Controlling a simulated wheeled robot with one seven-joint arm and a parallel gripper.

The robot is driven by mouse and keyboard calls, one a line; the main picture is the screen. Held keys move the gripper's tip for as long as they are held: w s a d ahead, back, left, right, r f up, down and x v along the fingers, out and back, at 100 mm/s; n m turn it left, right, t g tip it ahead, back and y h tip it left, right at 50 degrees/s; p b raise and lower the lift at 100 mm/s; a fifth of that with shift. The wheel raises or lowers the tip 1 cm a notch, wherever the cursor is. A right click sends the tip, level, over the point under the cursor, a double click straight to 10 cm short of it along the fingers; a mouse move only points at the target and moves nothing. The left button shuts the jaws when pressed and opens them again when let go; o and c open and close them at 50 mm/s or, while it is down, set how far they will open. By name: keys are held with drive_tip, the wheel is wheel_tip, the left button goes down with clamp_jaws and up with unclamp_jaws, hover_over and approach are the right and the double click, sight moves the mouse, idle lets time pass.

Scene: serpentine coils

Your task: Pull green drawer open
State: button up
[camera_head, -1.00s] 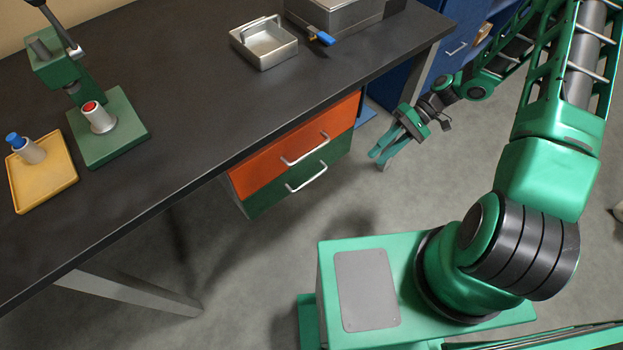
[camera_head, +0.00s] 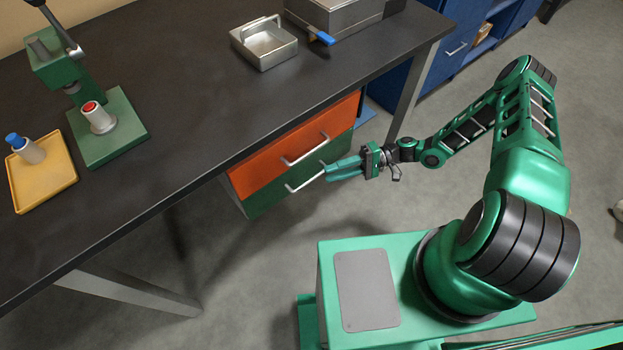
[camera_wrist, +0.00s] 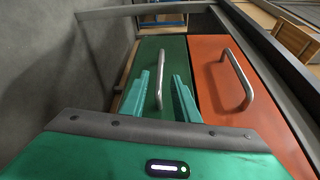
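The green drawer (camera_head: 264,202) is the lower of two drawers under the bench, closed, with a silver bar handle (camera_head: 305,178). In the wrist view the green drawer (camera_wrist: 171,50) stands upright left of the orange one, and its handle (camera_wrist: 160,82) lies between my two fingers. My gripper (camera_head: 328,172) is at the right end of the green drawer's handle in the head view. In the wrist view my gripper (camera_wrist: 160,98) is open, one finger on each side of the handle, with a gap on both sides. The handle's near end is hidden or close to my palm.
The orange drawer (camera_head: 268,167) with its own handle (camera_head: 304,150) is directly above. The dark bench top (camera_head: 200,110) overhangs both drawers. A bench leg (camera_head: 412,88) stands to the right. The floor in front of the drawers is clear.

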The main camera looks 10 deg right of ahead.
sight(309, 180)
drive_tip(key=x, duration=0.8)
drive_tip(key=shift+a, duration=0.4)
